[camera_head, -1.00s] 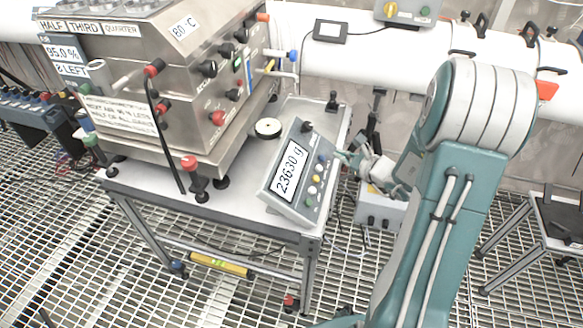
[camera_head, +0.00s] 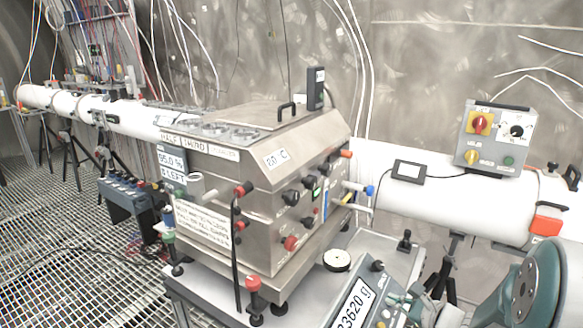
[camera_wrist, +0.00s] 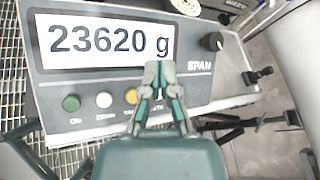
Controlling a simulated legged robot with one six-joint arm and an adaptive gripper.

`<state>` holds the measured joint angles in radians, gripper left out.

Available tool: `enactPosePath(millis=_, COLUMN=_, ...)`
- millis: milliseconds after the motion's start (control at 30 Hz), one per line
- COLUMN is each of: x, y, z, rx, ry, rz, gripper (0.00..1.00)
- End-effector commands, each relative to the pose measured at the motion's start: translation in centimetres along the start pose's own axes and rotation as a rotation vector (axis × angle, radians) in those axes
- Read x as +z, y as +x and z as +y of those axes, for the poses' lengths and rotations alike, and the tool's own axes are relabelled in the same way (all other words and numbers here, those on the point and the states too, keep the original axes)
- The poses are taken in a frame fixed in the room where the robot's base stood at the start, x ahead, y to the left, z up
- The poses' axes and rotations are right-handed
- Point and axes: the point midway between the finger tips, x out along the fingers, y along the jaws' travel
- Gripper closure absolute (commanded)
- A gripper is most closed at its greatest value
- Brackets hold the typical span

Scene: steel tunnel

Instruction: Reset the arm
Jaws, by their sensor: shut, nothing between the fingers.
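My gripper (camera_wrist: 160,76) shows in the wrist view with its fingers closed together and nothing between them. Its fingertips overlap the lower edge of the display on a grey weighing indicator (camera_wrist: 200,86). The display reads "23620 g", with coloured buttons below it. I cannot tell from this view whether the fingertips touch the panel. In the head view the indicator (camera_head: 338,322) is at the bottom edge, partly cut off. My teal arm fills the lower right corner there, and the gripper is hard to make out beside the indicator.
A steel box machine (camera_head: 262,190) with knobs and levers stands on the bench left of the indicator. A round puck (camera_head: 337,260) lies on the bench. A white pipe (camera_head: 440,205) runs behind, with a switch box (camera_head: 495,140) above it. Open space lies above my arm.

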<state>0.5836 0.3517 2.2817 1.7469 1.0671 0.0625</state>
Motion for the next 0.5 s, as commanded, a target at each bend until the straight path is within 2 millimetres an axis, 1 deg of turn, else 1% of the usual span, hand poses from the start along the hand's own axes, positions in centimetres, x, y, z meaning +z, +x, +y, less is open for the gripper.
enactPosePath(millis=33, x=2.6, y=0.0, z=1.3, rx=0.070, ry=-0.096, rz=-0.011, gripper=1.00)
enactPosePath(millis=100, x=5.2, y=-0.2, z=3.3, rx=0.171, ry=-0.225, rz=-0.019, gripper=1.00)
enactPosePath(millis=200, x=8.3, y=-0.9, z=6.2, rx=0.305, ry=-0.412, rz=-0.021, gripper=1.00)
enactPosePath(millis=333, x=11.4, y=-2.6, z=9.8, rx=0.466, ry=-0.662, rz=-0.014, gripper=1.00)
enactPosePath(millis=500, x=13.8, y=-5.6, z=13.5, rx=0.646, ry=-1.002, rz=0.017, gripper=1.00)
